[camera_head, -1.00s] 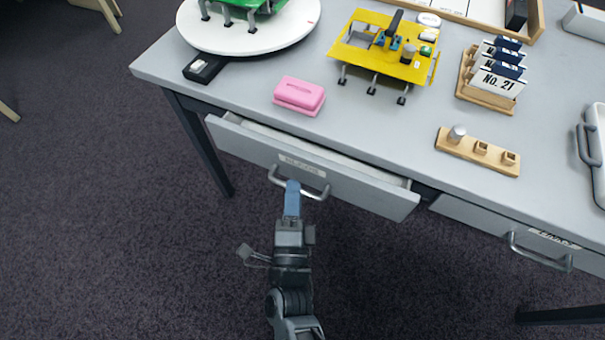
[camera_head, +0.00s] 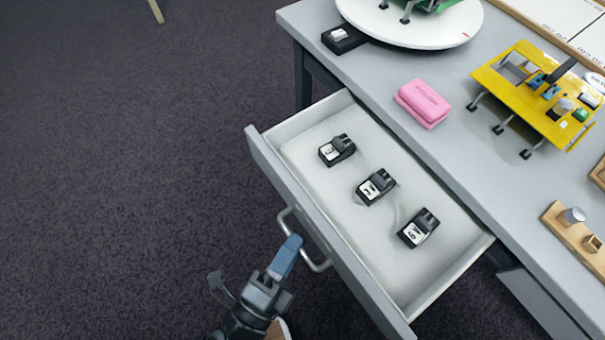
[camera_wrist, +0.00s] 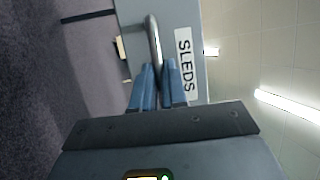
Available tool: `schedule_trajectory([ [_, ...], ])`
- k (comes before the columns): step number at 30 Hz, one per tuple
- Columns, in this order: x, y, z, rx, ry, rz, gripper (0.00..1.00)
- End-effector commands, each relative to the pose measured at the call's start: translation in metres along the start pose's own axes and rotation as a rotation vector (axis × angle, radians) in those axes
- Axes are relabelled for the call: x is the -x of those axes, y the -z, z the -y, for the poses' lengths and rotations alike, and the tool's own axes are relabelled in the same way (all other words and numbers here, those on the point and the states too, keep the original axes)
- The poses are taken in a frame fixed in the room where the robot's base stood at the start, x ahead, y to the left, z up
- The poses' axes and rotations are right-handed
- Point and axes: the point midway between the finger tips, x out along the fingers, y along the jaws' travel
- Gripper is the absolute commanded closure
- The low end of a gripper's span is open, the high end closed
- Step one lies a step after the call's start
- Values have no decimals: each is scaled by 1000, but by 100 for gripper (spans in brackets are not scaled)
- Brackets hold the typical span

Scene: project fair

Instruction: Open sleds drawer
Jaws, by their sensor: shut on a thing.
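The sleds drawer (camera_head: 370,293) is pulled well out from under the grey table. Inside it lie several small dark sleds with white number tags: one at the far left (camera_head: 337,150), one in the middle (camera_head: 375,187) and one nearer the right end (camera_head: 418,228). My gripper (camera_head: 291,246) is shut on the drawer's metal handle (camera_head: 318,266). In the wrist view the blue fingers (camera_wrist: 158,85) close around the handle bar (camera_wrist: 153,40), beside a white label reading SLEDS (camera_wrist: 186,60).
On the table (camera_head: 385,75) are a pink block (camera_head: 422,102), a yellow stand (camera_head: 530,88), a white round turntable (camera_head: 440,38) and a wooden holder (camera_head: 578,238). Another drawer (camera_head: 540,302) is at the lower right. Dark carpet (camera_head: 120,180) is clear to the left.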

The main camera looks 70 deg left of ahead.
Motion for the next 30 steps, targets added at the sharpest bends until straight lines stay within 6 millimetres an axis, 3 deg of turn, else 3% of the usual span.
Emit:
schedule_trajectory([
  [11, 2, -2, -1, 0, -3, 4, 100],
  [12, 2, -2, -1, 0, -3, 4, 85],
  [19, 2, -1, 0, 0, -1, 2, 63],
  [30, 11, -1, -1, 1, -2, 2, 63],
])
